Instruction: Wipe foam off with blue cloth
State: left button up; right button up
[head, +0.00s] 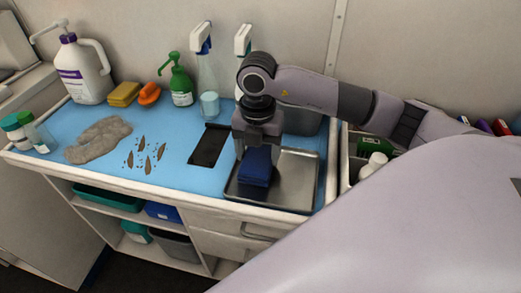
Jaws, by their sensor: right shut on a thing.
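The blue cloth (256,168) is a folded dark-blue pad at the left part of the metal tray (296,185). My right gripper (257,147) points down from above and is shut on the cloth. Whether the cloth touches the tray is hard to tell. I cannot make out any clear patch of foam on the blue counter top (190,135). My left gripper is not in view.
A grey-brown furry cloth (98,139) and several brown marks (148,157) lie on the counter. A black flat item (210,146) is left of the tray. A white jug (84,72), green pump bottle (180,82) and spray bottle (204,65) stand behind.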

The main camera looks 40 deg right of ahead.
jog(key=shift+r+p, duration=2.35)
jog(key=shift+r, duration=0.55)
jog(key=shift+r+p, duration=1.15)
jog(key=shift+r, duration=0.4)
